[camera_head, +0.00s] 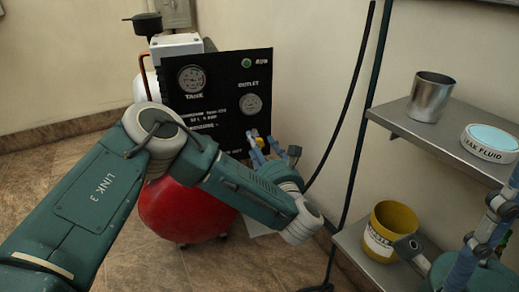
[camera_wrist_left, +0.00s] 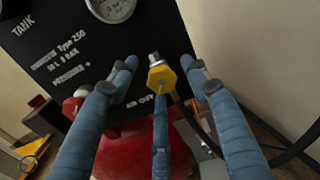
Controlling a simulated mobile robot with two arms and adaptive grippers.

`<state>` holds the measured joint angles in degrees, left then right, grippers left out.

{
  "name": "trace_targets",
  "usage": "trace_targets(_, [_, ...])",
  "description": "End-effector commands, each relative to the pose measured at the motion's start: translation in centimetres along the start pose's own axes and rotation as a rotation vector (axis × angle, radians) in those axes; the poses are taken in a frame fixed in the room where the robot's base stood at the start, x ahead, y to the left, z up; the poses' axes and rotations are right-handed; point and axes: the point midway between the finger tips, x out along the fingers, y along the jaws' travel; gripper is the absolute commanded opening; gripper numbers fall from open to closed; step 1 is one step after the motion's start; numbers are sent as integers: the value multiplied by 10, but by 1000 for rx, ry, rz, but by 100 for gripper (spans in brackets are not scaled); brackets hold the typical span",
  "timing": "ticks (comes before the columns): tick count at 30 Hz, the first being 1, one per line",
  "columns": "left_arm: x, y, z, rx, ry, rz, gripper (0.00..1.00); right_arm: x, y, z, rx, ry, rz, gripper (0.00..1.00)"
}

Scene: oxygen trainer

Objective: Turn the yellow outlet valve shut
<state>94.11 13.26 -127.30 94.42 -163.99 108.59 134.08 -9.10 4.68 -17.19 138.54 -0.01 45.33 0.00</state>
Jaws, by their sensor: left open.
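The yellow outlet valve (camera_wrist_left: 161,78) is on the lower part of the black panel (camera_head: 215,100), beside the "AIR OUT" lettering. A small bit of its yellow shows in the head view (camera_head: 254,134), partly hidden by the fingers. My left gripper (camera_head: 264,148) is open in front of the panel. In the left wrist view its blue fingers (camera_wrist_left: 165,75) spread around the valve, one on each side and one below. Whether any finger touches it, I cannot tell. My right gripper (camera_head: 490,225) is partly in view at the right edge, away from the valve.
A red tank (camera_head: 185,215) stands under the panel. A red knob (camera_wrist_left: 74,103) is left of the valve. Dark hoses (camera_head: 345,120) hang to the right. A metal shelf (camera_head: 400,125) holds a metal cup (camera_head: 430,98) and a leak fluid tin (camera_head: 490,143); a yellow bucket (camera_head: 388,230) is below.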

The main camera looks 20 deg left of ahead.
Motion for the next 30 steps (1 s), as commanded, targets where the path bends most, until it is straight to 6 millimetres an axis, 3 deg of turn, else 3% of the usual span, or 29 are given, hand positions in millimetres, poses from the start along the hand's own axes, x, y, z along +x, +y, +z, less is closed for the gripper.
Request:
trace_targets(7, [1,0,0,0,1,0,47,0,0,0,0,1,0,40])
trace_targets(14, [0,0,0,-1,0,-1,4,0,0,0,0,1,0,40])
trace_targets(30, [1,-1,2,71,-5,-1,3,-1,0,2,0,1,-4,40])
